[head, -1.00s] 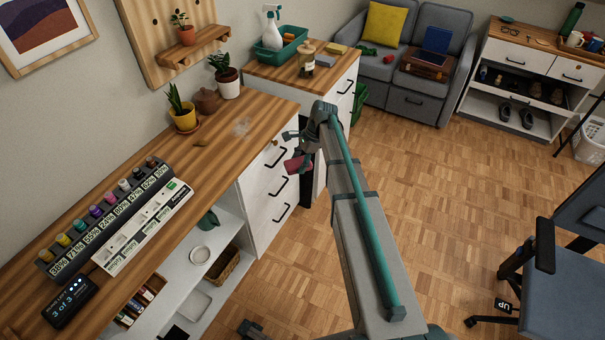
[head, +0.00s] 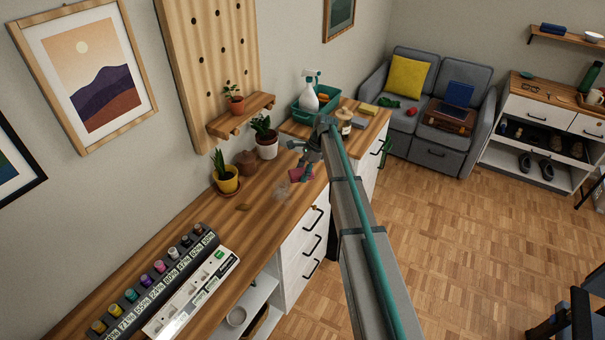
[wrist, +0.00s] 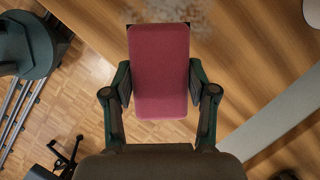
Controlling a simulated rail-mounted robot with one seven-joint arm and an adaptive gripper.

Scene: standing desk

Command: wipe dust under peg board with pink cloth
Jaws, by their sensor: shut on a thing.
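The pink cloth (wrist: 159,75) is a folded pad held between the two fingers of my gripper (wrist: 160,95) in the wrist view. In the head view my gripper (head: 306,160) is over the desk's right part, with the cloth (head: 296,174) below it. A greyish dust patch (head: 282,189) lies on the wooden desk top (head: 255,225), just left of the cloth. The dust (wrist: 175,14) also shows at the cloth's far edge in the wrist view. The peg board (head: 212,60) is on the wall behind. Whether the cloth touches the desk, I cannot tell.
The marker rack (head: 155,282) is at the front left. A jar (head: 345,122) and teal bin (head: 318,100) stand on the cabinet beyond.

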